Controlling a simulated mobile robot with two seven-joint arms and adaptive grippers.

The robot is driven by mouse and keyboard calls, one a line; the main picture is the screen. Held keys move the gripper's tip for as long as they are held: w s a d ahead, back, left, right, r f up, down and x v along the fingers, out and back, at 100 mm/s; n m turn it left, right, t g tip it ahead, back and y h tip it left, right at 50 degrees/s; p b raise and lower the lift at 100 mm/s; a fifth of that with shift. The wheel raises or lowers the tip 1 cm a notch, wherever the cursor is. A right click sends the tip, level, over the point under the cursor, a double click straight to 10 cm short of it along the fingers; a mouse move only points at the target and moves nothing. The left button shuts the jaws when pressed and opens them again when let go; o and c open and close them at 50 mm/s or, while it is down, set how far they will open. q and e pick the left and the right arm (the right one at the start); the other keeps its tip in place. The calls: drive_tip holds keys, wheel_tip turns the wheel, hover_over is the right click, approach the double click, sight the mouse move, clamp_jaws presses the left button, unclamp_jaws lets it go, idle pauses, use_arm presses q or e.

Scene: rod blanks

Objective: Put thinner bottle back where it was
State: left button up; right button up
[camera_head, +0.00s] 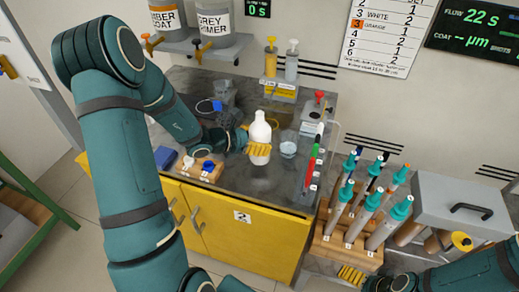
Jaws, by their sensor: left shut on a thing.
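The white bottle (260,129), which I take to be the thinner bottle, is upright over the middle of the grey bench top. My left gripper (259,150) is shut on its lower body, with yellow fingers around it. I cannot tell whether its base touches the bench. My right gripper (353,275) shows at the lower edge, in front of the rod rack. Its yellow fingers are partly cut off, and I cannot tell whether they are open.
A clear cup (288,149) stands close right of the bottle; a glass beaker (224,92) is behind left. A wooden rack (345,248) holds several teal-capped rods at right. Pump bottles (271,59) stand at the back. A wooden block (200,169) is at front left.

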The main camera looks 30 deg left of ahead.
use_arm(q)
wheel_tip(320, 180, down, 3)
drive_tip(key=shift+f+b, duration=0.15)
drive_tip(key=shift+b, duration=0.25)
drive_tip(key=shift+f, duration=0.1)
drive_tip(key=o, duration=1.3)
